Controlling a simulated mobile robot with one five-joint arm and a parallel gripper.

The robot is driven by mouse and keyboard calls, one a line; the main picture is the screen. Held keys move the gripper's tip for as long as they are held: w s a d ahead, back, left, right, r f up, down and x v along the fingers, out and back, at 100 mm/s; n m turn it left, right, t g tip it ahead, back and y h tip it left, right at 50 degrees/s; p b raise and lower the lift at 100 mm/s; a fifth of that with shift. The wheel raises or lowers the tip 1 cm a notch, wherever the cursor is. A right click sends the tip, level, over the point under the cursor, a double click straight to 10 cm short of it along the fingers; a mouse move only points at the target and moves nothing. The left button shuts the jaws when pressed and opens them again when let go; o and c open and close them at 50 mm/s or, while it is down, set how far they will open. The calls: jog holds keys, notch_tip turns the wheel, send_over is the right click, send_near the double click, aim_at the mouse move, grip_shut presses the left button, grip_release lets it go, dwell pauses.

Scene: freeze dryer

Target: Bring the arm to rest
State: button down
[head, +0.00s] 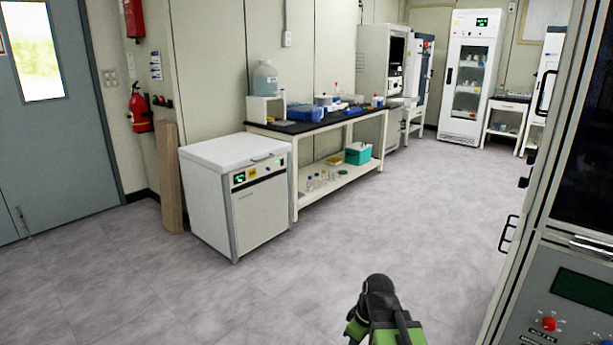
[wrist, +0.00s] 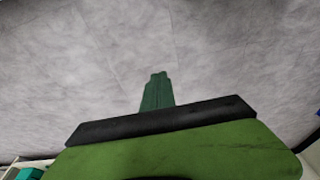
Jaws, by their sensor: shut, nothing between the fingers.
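My gripper (wrist: 158,76) shows in the wrist view as dark green fingers pressed together, with nothing between them. Behind the fingers are a black bar and a broad light green part of my arm. Only grey floor shows beyond the fingertips. In the head view, a black and green part of my arm (head: 380,312) stands at the bottom edge, right of centre, over open floor. The fingers cannot be made out there.
The freeze dryer-like cabinet (head: 560,240) with a red knob stands close on the right. A white chest unit (head: 235,195) and a black-topped bench (head: 330,122) line the left wall. A glass-door fridge (head: 468,80) stands at the back. The floor (head: 330,250) between is clear.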

jog(key=s+d+m+g+h+p, duration=0.1)
jog(key=s+d+m+g+h, duration=0.2)
jog(key=m, duration=0.7)
notch_tip(320, 180, up, 24)
jog(key=s+t+y+p, duration=0.1)
jog(key=p, duration=2.2)
jog(key=shift+s, duration=0.15)
